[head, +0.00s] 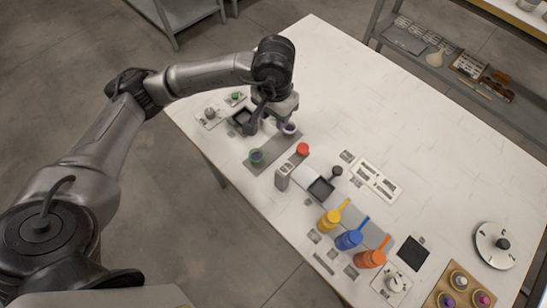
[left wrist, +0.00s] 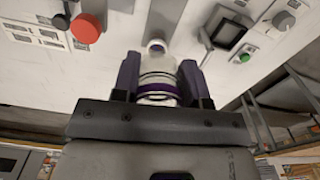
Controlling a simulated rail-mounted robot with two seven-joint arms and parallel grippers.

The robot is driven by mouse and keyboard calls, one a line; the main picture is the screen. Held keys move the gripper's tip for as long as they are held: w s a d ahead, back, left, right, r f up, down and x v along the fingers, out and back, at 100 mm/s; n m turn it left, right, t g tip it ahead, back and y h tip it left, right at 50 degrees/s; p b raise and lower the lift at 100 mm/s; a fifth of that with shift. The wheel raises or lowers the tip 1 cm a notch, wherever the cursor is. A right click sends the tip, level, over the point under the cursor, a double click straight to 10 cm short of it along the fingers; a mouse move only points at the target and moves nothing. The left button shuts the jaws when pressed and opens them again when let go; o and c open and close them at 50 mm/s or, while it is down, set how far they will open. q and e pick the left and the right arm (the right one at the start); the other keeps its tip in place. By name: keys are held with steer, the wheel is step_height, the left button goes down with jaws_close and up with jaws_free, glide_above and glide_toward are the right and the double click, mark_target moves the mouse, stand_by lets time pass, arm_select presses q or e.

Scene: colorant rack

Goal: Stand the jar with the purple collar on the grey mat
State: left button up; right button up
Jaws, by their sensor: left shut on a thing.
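The jar with the purple collar (head: 289,129) is in the jaws of my left gripper (head: 272,124). In the left wrist view the white jar (left wrist: 157,82) sits between the two dark fingers, its purple band low between them. The gripper is shut on it. In the head view the jar is at the upper right end of the grey mat (head: 278,146); I cannot tell whether its base touches. My right gripper is not in view.
A device with a red button (head: 302,149) stands just right of the mat. A dark-screened box (head: 243,116) is close to the gripper's left. A tan rack (head: 437,296) holds other jars. The table's far right is clear.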

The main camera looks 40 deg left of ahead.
arm_select(q)
steer(key=b, duration=0.5)
glide_toward(272, 150)
step_height(272, 150, down, 4)
steer(key=shift+r+b, duration=0.15)
steer(key=shift+b, duration=0.8)
step_height(272, 150, down, 3)
steer(key=shift+r+b, duration=0.1)
steer(key=shift+b, duration=0.3)
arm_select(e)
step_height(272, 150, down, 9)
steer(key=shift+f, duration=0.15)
arm_select(q)
steer(key=shift+f, duration=0.3)
steer(key=o, duration=0.9)
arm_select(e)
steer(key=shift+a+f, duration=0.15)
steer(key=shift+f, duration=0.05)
arm_select(q)
steer(key=shift+r, duration=0.1)
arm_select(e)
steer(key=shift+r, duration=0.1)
